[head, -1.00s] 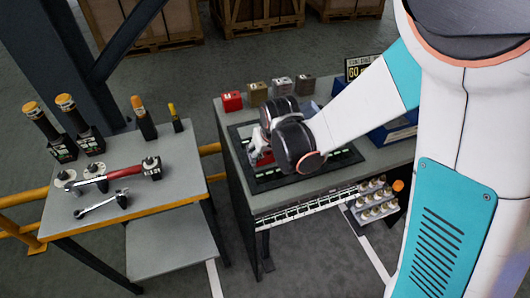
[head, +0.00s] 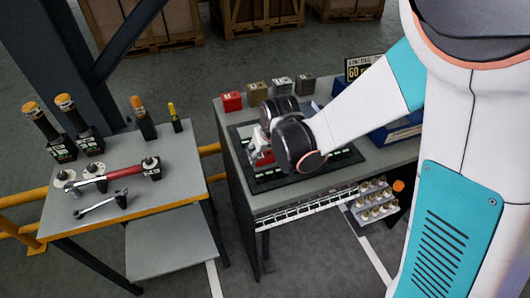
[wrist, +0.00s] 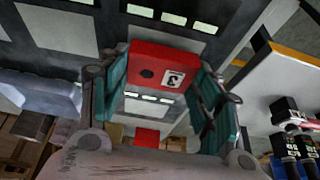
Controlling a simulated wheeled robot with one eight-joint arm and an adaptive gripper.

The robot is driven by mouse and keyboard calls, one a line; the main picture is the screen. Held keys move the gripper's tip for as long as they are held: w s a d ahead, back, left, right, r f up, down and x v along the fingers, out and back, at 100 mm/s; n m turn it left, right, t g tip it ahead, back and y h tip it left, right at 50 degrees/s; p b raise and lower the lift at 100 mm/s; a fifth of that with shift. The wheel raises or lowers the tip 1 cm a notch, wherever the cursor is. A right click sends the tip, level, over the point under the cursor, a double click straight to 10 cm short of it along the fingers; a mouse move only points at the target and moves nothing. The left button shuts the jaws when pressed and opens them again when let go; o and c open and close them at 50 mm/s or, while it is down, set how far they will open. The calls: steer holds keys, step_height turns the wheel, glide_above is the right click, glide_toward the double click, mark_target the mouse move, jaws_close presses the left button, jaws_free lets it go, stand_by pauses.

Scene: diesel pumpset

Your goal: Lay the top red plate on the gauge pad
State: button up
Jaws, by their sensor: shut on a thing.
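My gripper (wrist: 160,78) is shut on a red plate (wrist: 165,62) with a white number label and a dark round hole, held between its teal finger pads. In the head view my gripper (head: 260,148) is over the dark board on the right bench, and a bit of the red plate (head: 264,158) shows below it. The dark board (head: 262,184) carries pale pads and small light labels. My wrist hides much of it. I cannot tell which pad is the gauge pad, nor whether the plate touches the board.
Red, olive, pale and grey blocks (head: 257,94) line the bench's back edge. A blue bin (head: 392,135) and a sign (head: 357,68) stand to the right. The left table (head: 140,191) holds wrenches and orange-capped tools. A rack of knobs (head: 375,203) hangs at the bench front.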

steer(key=shift+f+b, duration=0.65)
steer(key=shift+f, duration=0.05)
steer(key=o, duration=1.5)
steer(key=shift+c, duration=0.2)
